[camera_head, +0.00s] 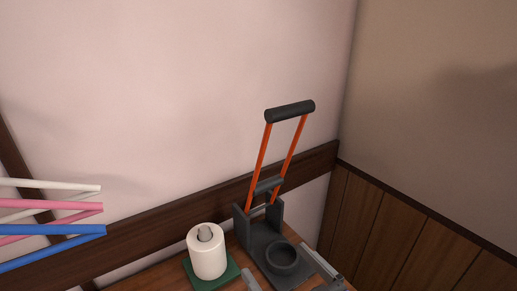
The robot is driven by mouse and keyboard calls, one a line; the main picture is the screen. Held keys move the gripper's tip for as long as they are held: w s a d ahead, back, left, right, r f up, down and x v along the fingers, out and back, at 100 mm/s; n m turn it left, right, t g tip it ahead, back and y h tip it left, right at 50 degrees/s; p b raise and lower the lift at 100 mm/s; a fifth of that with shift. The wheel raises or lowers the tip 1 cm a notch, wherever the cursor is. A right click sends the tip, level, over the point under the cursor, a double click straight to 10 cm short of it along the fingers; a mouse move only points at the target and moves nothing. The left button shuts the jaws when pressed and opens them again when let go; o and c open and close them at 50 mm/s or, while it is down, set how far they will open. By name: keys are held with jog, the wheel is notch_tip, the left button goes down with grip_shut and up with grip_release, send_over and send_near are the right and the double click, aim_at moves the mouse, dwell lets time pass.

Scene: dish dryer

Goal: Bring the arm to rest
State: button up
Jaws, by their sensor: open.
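Two slanting grey parts at the bottom edge look like the fingers of my gripper (274,257). The left one is a short light grey piece, and the right one is longer with a metallic end. The rest of the gripper and the arm are cut off below the frame. The parts overlap the view of the wooden surface near a dark grey press. Whether they touch anything cannot be told.
The dark grey press (259,240) has tall orange bars and a black grip. A white paper roll (208,253) stands on a green base (232,270) to its left. White, pink and blue rods (55,229) jut in from the left. Walls close off the back and right.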

jog(key=s+d+f+m+t+h, duration=0.2)
jog(key=s+d+h, duration=0.1)
jog(key=s+d, duration=0.3)
jog(key=s+d+f+m+t+h, duration=0.1)
jog(key=s+d+f+m+h, duration=0.1)
jog(key=s+d, duration=0.4)
jog(key=s+d+f+g+h, duration=0.1)
jog(key=s+d+f, duration=0.1)
jog(key=s, duration=0.7)
jog(key=s+d+f+m+g+h+p, duration=0.1)
jog(key=s+f+h, duration=0.1)
jog(key=s, duration=0.7)
jog(key=shift+s+d+f+g, duration=0.25)
jog(key=shift+d+f+g, duration=0.15)
jog(key=shift+f, duration=0.05)
